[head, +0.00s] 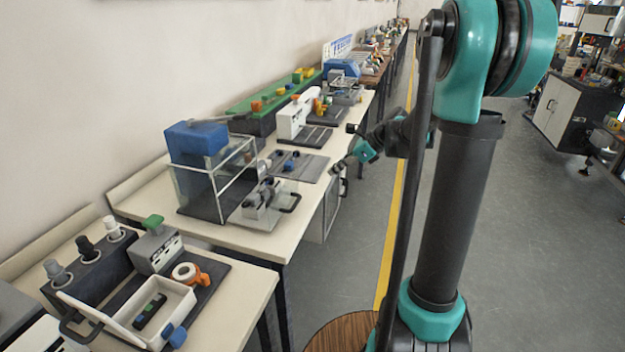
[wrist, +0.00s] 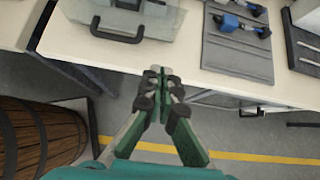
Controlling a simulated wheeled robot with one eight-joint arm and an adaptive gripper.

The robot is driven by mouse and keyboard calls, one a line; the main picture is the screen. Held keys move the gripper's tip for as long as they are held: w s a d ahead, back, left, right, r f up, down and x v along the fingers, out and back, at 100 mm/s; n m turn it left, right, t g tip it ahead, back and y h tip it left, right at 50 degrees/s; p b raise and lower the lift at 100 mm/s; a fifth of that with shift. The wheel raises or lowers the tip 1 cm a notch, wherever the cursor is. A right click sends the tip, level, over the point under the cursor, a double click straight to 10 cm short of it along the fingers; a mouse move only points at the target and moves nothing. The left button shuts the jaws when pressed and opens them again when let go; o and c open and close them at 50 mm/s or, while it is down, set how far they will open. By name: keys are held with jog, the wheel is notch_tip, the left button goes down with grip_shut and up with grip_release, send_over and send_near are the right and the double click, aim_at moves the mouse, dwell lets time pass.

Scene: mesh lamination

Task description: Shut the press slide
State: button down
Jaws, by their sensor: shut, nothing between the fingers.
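The press, with a blue head (head: 196,137) and a clear white-edged guard, stands on the table at centre left of the head view. Its pale slide (head: 252,219) sticks out to the right of the guard, towards the table's front edge, carrying a grey fixture. The slide's black handle (head: 291,203) is on the outer end; it also shows at the top of the wrist view (wrist: 117,36). My gripper (head: 335,170) is shut and empty by the table's front edge, apart from the handle. In the wrist view the closed fingertips (wrist: 159,72) are below and right of the handle.
A grey mat (head: 314,169) with blue-and-black parts lies beyond the slide, and appears right of it in the wrist view (wrist: 238,50). A nearer table holds a white open tray (head: 183,307). A wooden barrel (wrist: 42,135) stands on the floor. The aisle is clear.

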aim_at(295, 186)
jog(key=x, duration=1)
jog(key=shift+w+a, duration=0.2)
jog(key=shift+a, duration=0.35)
jog(key=shift+w+a, duration=0.15)
jog(key=shift+a, duration=0.45)
jog(key=shift+w+a, duration=0.35)
jog(key=shift+a, duration=0.4)
jog(key=w+a, duration=0.1)
jog(key=a, duration=0.4)
jog(key=w+a, duration=0.2)
jog(key=a, duration=0.2)
jog(key=w+a, duration=0.2)
jog(key=a, duration=0.3)
jog(key=shift+w+a, duration=0.15)
jog(key=shift+a, duration=0.15)
jog(key=shift+w+a+r, duration=0.1)
jog(key=shift+w+a, duration=0.1)
jog(key=shift+a, duration=0.35)
jog(key=shift+a, duration=0.1)
